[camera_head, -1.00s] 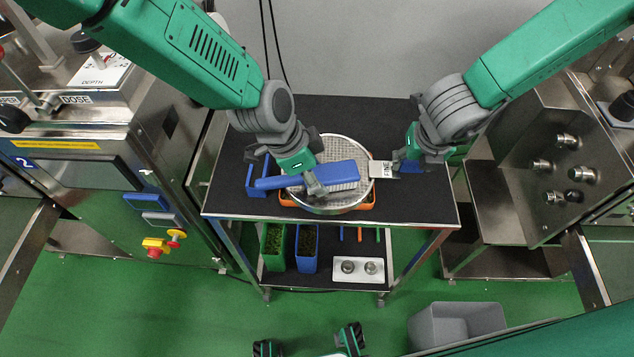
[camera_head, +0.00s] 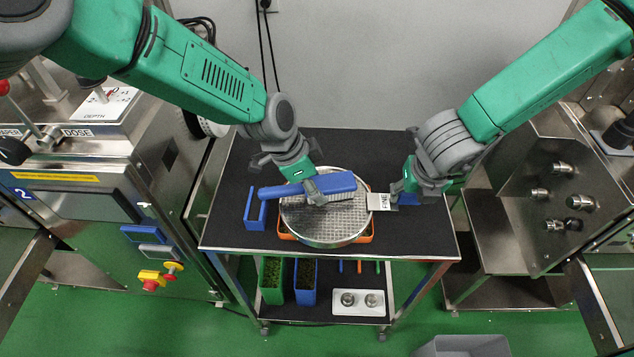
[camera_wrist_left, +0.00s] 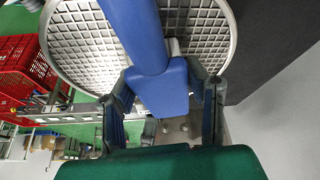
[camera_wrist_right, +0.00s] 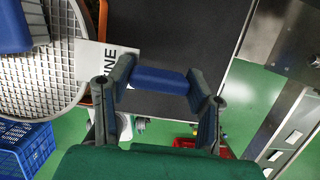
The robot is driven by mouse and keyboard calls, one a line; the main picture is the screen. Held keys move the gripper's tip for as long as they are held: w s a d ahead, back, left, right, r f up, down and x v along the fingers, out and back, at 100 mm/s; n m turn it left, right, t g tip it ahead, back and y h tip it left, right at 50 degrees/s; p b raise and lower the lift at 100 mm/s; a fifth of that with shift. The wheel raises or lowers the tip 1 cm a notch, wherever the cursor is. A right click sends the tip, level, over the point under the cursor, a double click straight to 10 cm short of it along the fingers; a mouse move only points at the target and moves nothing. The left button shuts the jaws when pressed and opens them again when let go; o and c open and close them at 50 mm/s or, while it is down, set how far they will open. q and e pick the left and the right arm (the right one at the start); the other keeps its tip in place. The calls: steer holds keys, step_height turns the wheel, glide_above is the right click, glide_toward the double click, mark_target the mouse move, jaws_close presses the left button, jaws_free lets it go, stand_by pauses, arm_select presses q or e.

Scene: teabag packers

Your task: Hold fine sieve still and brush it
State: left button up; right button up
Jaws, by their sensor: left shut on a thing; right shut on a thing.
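The fine sieve (camera_head: 318,228) is a round metal mesh with a steel rim, lying on an orange-edged thing (camera_head: 366,237) on the black cart top. Its white tag (camera_head: 379,202), lettered FINE, sticks out to the right, with a blue handle (camera_wrist_right: 158,80) beyond it. My right gripper (camera_head: 408,194) is shut on that blue handle. My left gripper (camera_head: 314,190) is shut on the blue-backed brush (camera_head: 335,184), holding it over the mesh; the left wrist view also shows the brush (camera_wrist_left: 158,85). The pale bristles face the mesh; I cannot tell whether they touch it.
A blue holder (camera_head: 256,213) stands left of the sieve. Green (camera_head: 273,277) and blue (camera_head: 305,278) bins and a white tray (camera_head: 357,302) are on the lower shelf. Steel machines flank the cart. The cart top's right front is clear.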

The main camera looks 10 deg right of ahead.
mark_target(321, 236)
arm_select(q)
steer(key=shift+s+a, duration=0.4)
steer(key=shift+s, duration=1.25)
steer(key=shift+s+a, duration=0.4)
steer(key=shift+s, duration=1.2)
steer(key=shift+s+a, duration=0.4)
steer(key=shift+s, duration=1.25)
step_height(321, 236, up, 3)
steer(key=shift+w+f, duration=0.15)
step_height(321, 236, up, 6)
steer(key=shift+f, duration=0.2)
arm_select(e)
steer(key=o, duration=1.4)
steer(key=shift+c, duration=0.2)
steer(key=shift+r, duration=0.1)
